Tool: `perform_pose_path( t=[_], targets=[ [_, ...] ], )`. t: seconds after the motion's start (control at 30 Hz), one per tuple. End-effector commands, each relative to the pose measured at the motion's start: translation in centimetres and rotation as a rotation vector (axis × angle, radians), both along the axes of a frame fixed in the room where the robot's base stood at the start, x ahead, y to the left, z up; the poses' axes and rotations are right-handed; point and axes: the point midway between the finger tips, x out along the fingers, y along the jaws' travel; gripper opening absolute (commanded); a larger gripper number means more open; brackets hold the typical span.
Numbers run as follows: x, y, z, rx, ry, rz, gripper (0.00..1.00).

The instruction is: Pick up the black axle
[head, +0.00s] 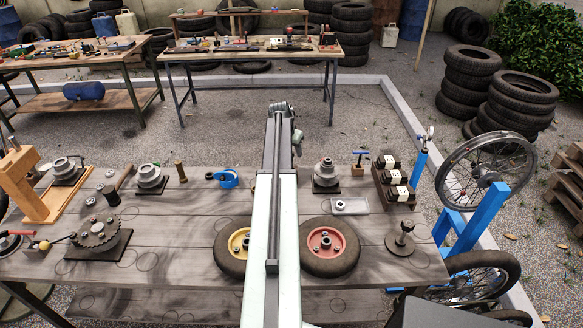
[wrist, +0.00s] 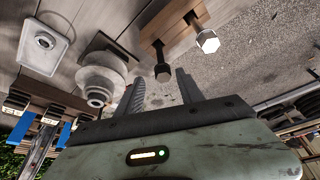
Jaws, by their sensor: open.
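In the wrist view a dark, bolt-like piece with a hex end (wrist: 162,71), which looks like the black axle, sticks out from a brown wooden block (wrist: 170,18). A similar piece with a bright silver hex end (wrist: 207,42) stands beside it on the right. My gripper (wrist: 157,84) is open and empty. Its two fingers point toward the block, and the dark piece shows between and beyond the fingertips, seemingly apart from them. In the head view my arm hides both pieces and the block.
In the wrist view a grey stepped flange (wrist: 102,78) is close to the left finger; a pale tray (wrist: 45,42) lies farther left. The bench (head: 180,225) also carries a yellow-hubbed wheel (head: 233,265), a red-hubbed wheel (head: 329,264) and black blocks (head: 381,190).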

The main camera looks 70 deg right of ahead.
Motion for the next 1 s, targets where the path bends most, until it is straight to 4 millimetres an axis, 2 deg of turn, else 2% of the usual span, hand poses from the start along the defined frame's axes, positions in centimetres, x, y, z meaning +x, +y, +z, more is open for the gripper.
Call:
perform_pose_path(
  t=[0.2, 0.27, 0.53, 0.7, 1.0],
  targets=[
    [0.3, -1.1, -4.0, 0.0, 0.0, 0.0, 0.44],
    [0.3, -1.5, -4.7, 0.0, 0.0, 0.001, 0.44],
    [0.2, -1.6, -4.5, 0.0, 0.0, 0.001, 0.44],
    [0.2, -1.6, -4.5, 0.0, 0.0, 0.001, 0.0],
    [0.2, -1.6, -4.4, 0.0, 0.0, 0.001, 0.0]
  ],
)
